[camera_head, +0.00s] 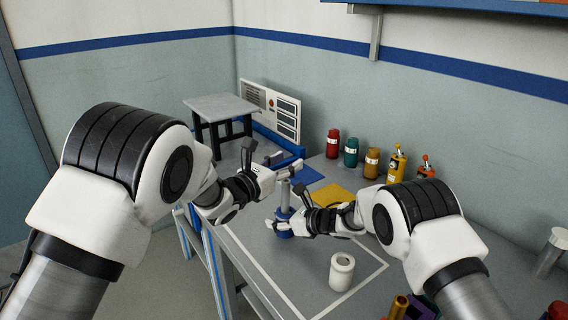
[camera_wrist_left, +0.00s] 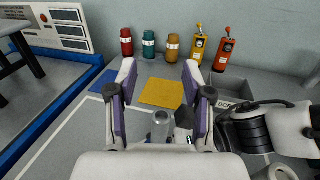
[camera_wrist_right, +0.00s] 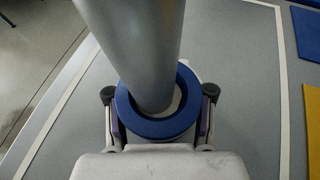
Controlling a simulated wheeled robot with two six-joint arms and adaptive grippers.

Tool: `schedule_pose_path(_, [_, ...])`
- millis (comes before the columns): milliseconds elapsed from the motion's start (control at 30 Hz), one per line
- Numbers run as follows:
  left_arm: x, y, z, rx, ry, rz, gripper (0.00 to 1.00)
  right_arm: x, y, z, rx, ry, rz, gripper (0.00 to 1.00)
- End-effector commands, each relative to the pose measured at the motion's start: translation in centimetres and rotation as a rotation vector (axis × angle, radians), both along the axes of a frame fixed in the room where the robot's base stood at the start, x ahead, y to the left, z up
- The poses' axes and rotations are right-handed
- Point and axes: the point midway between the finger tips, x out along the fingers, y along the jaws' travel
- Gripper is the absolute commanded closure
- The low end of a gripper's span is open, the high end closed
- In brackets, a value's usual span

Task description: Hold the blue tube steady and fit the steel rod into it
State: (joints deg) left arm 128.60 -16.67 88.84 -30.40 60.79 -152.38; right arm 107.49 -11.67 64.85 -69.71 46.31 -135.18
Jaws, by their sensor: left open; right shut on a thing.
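The blue tube (camera_head: 284,233) stands on the table inside the white outline. In the right wrist view it shows as a thick blue ring (camera_wrist_right: 130,127) between the fingers. The steel rod (camera_head: 284,197) stands upright with its lower end inside the ring (camera_wrist_right: 140,60); how deep it sits is hidden. My right gripper (camera_head: 277,228) is shut on the blue tube, low over the table. My left gripper (camera_head: 286,170) is open and empty near the rod's top. In the left wrist view the rod's top (camera_wrist_left: 161,118) shows between and below the open fingers (camera_wrist_left: 160,75).
A white jar (camera_head: 342,270) stands on the table in front of my right arm. Blue (camera_head: 307,174) and yellow (camera_head: 333,195) mats lie behind. Several coloured bottles (camera_head: 371,163) line the wall. A grey stand (camera_head: 220,106) and a white panel (camera_head: 287,118) are at the back left.

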Motion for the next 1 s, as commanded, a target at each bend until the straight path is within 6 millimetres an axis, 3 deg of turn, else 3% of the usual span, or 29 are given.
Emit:
schedule_pose_path(167, [-1.1,1.1,0.0,0.001,0.001,0.002,0.50,0.0,0.0,0.1,0.000,-0.001,0.000,0.89])
schedule_pose_path(600, [-8.5,7.3,-0.1,-0.001,0.002,0.002,0.50,0.0,0.0,0.1,0.000,-0.001,0.000,0.89])
schedule_pose_path(1000, [-9.1,7.7,-0.1,0.000,0.000,0.000,0.50,0.0,0.0,0.1,0.001,-0.001,0.000,0.89])
